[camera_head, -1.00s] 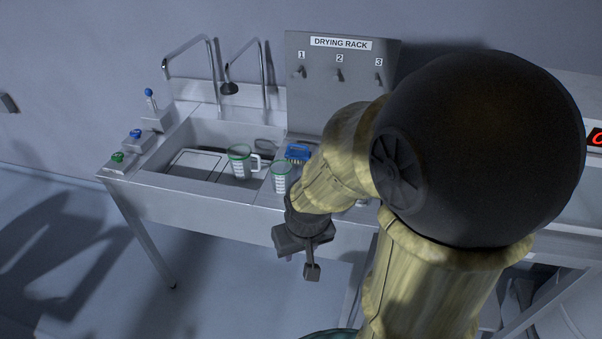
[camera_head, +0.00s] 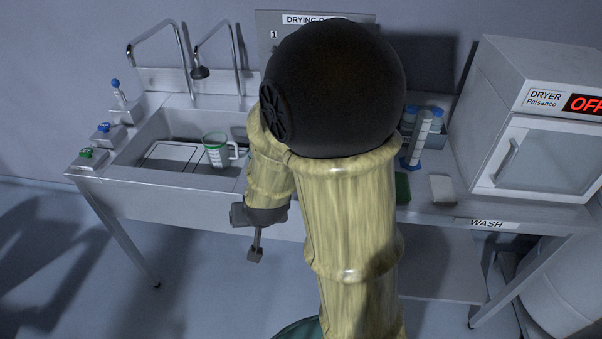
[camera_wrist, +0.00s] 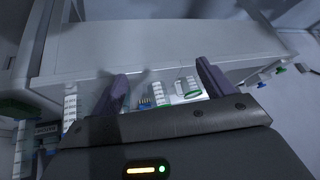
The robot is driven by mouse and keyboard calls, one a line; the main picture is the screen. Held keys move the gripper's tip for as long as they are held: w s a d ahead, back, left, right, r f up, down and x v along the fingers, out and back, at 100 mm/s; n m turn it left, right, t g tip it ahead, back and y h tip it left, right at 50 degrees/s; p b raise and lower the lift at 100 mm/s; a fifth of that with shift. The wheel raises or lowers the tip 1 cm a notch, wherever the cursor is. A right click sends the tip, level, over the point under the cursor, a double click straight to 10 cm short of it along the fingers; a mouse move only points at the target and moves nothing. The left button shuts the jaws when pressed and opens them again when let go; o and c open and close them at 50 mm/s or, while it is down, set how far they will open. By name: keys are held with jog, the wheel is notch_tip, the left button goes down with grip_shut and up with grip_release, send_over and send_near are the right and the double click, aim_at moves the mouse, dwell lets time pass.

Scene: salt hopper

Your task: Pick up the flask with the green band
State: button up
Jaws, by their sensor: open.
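A jug with a green rim (camera_head: 216,150) and white markings stands in the sink, left of my arm. In the wrist view, two marked vessels with green edges, a nearer one (camera_wrist: 163,112) and a farther one (camera_wrist: 188,86), show between my fingers. I cannot tell for sure which vessel is the flask with the green band. My gripper (camera_head: 252,240) hangs in front of the counter's front edge in the head view. In the wrist view its fingers (camera_wrist: 162,85) are spread and nothing is between them at close range. My arm hides the middle of the counter.
The sink (camera_head: 178,128) has taps behind it and coloured knobs on its left. A drying rack (camera_head: 268,42) is partly hidden. Blue-based cylinders (camera_head: 421,140), a green pad (camera_head: 402,187) and a white block (camera_head: 442,188) stand left of the dryer (camera_head: 545,135). A blue brush (camera_wrist: 144,102) shows in the wrist view.

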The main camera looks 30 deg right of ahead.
jog(key=w+d+f+m+t+h+b, duration=0.4)
jog(key=d+f+m+t+h+b, duration=0.2)
jog(key=h, duration=0.6)
jog(key=shift+w+d+f+h+b, duration=0.15)
jog(key=shift+w+d+h+b, duration=0.2)
jog(key=shift+b, duration=0.8)
jog(key=shift+s, duration=0.1)
jog(key=p+x, duration=0.2)
jog(key=x, duration=1)
jog(key=shift+d, duration=0.1)
jog(key=shift+w, duration=0.2)
